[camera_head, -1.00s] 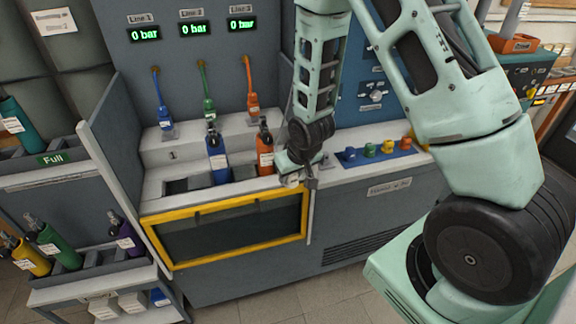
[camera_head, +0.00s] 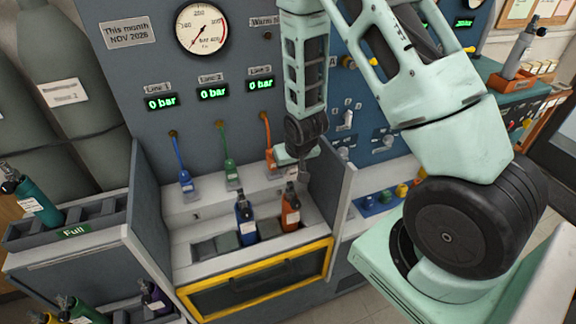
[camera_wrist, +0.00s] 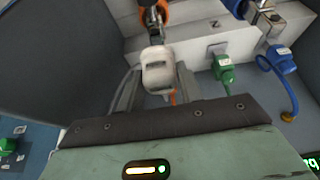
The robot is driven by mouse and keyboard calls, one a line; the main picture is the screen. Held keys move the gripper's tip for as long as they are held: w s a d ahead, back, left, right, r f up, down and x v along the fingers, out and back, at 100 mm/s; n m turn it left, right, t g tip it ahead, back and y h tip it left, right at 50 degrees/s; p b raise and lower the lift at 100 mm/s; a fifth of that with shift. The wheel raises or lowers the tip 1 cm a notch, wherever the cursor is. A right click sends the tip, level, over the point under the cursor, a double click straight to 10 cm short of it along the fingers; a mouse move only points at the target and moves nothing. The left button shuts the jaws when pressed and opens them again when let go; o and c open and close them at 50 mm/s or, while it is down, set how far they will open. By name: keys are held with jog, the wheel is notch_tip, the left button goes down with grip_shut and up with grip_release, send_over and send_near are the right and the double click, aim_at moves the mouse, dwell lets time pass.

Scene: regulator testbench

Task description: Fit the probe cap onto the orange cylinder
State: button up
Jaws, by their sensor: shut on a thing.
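The orange cylinder (camera_head: 290,214) stands upright in the rack of the bench, at the right of the blue cylinder. Its orange body and dark valve also show at the top of the wrist view (camera_wrist: 153,18). My gripper (camera_head: 301,174) is just above the cylinder's top. In the wrist view its two fingers are shut on the pale probe cap (camera_wrist: 158,72), with a bit of orange hose showing below it. The cap lies close to the valve; I cannot tell whether they touch. In the head view my gripper hides the cap.
The blue cylinder (camera_head: 245,219) stands close by on the left. The green cap (camera_head: 232,171) and blue cap (camera_head: 186,182) are on the ledge behind. A grey side wall (camera_head: 340,205) is close on the right. The yellow-framed panel (camera_head: 262,279) is in front.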

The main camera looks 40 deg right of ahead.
aim_at(290, 183)
jog(key=shift+w, duration=0.3)
jog(key=shift+f+b, duration=0.75)
jog(key=shift+f, duration=0.25)
jog(key=shift+s+f+b, duration=0.1)
jog(key=shift+f+b, duration=1.8)
jog(key=shift+b, duration=0.05)
dwell(1.1)
jog(key=o, duration=1.1)
jog(key=shift+r, duration=0.1)
jog(key=v, duration=1.7)
